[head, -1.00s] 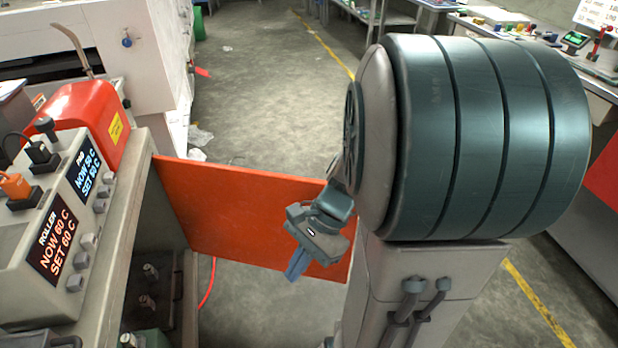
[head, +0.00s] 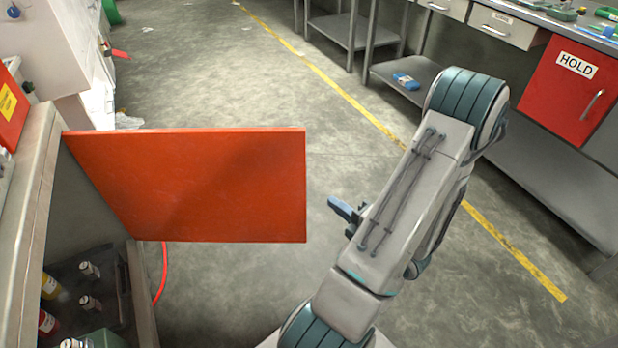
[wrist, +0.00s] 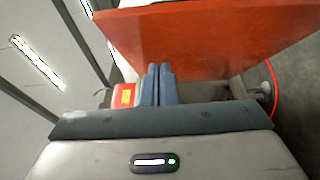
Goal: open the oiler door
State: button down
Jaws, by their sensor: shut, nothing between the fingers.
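The orange-red oiler door (head: 200,185) stands swung wide open from the cabinet at the left in the head view, sticking out over the floor. Its flat face shows and its free edge is toward my arm. My gripper (head: 340,208) is to the right of that free edge, apart from it, with part of it hidden behind my arm. In the wrist view the blue fingers of my gripper (wrist: 158,84) are together and empty, and the door (wrist: 200,40) fills the upper right beyond them.
The open cabinet holds several small bottles (head: 90,270) at the lower left. A red hose (head: 163,275) hangs beside it. A bench with a red HOLD door (head: 575,95) stands at the right. The floor between is largely clear, with a yellow line (head: 390,130).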

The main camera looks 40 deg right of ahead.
jog(key=b, duration=0.2)
send_near(299, 166)
jog(key=w+a, duration=0.3)
jog(key=shift+w+d, duration=0.95)
jog(key=shift+w, duration=0.25)
jog(key=shift+w+d, duration=0.25)
jog(key=shift+w, duration=0.1)
